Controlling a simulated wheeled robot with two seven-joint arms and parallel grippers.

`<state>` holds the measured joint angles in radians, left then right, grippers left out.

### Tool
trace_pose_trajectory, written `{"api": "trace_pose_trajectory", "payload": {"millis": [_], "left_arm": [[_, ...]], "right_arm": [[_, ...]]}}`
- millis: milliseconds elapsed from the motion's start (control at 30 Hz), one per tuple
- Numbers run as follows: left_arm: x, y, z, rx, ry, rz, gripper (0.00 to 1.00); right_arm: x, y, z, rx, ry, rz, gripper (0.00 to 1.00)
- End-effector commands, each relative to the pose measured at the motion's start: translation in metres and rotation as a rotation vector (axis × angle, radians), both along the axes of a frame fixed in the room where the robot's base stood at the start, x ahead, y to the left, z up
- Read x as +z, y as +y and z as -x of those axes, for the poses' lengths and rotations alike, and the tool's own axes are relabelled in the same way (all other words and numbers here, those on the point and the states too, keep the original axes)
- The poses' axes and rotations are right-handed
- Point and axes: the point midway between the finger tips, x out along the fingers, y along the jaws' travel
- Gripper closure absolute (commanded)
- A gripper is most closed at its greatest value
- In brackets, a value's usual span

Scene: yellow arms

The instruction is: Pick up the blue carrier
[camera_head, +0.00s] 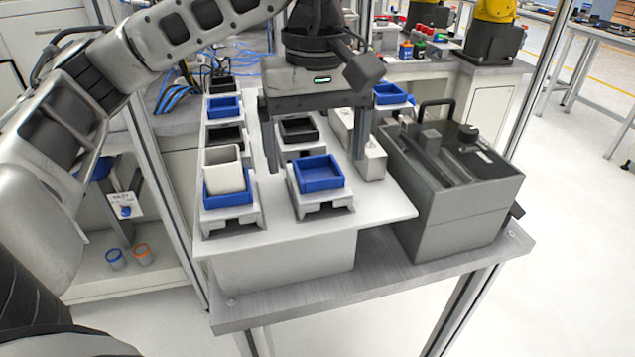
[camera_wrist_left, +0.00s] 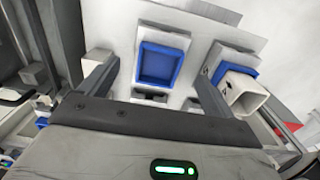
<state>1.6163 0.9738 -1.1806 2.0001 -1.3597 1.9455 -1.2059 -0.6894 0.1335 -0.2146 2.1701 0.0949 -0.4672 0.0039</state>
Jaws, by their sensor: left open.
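An empty blue carrier (camera_head: 319,176) sits level on a light grey stand at the front of the white table. In the left wrist view this blue carrier (camera_wrist_left: 160,65) shows between the two fingers. My left gripper (camera_head: 315,165) is open and empty, its fingers pointing down above the table, over and slightly behind the carrier. No contact shows. A second blue carrier (camera_head: 228,198) stands to the left with a white square cup (camera_head: 223,168) in it. More blue carriers stand at the back left (camera_head: 225,108) and back right (camera_head: 390,94). My right gripper is out of view.
Black carriers (camera_head: 298,130) stand on holders behind the front ones. A large dark grey box (camera_head: 450,190) with a handle stands right of the white table (camera_head: 385,205). A metal frame post (camera_head: 160,150) rises at the left. The table's front right corner is clear.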

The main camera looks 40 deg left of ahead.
Motion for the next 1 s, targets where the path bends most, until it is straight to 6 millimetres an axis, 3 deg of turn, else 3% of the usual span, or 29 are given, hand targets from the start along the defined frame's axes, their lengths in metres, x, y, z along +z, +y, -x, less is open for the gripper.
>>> {"api": "trace_pose_trajectory", "payload": {"millis": [300, 600, 800, 1000], "left_arm": [[-0.043, 0.002, -0.003, 0.001, 0.002, -0.001, 0.11], [-0.048, 0.002, -0.003, 0.001, 0.001, 0.0, 0.11], [-0.048, 0.001, -0.003, 0.001, 0.001, 0.0, 0.67], [-0.047, 0.001, -0.003, 0.001, -0.001, 0.001, 0.68]], "right_arm": [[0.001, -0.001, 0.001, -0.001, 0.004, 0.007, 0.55], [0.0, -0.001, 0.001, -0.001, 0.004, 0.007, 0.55], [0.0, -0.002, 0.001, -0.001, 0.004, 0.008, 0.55], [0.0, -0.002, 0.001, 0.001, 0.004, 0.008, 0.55]]}}
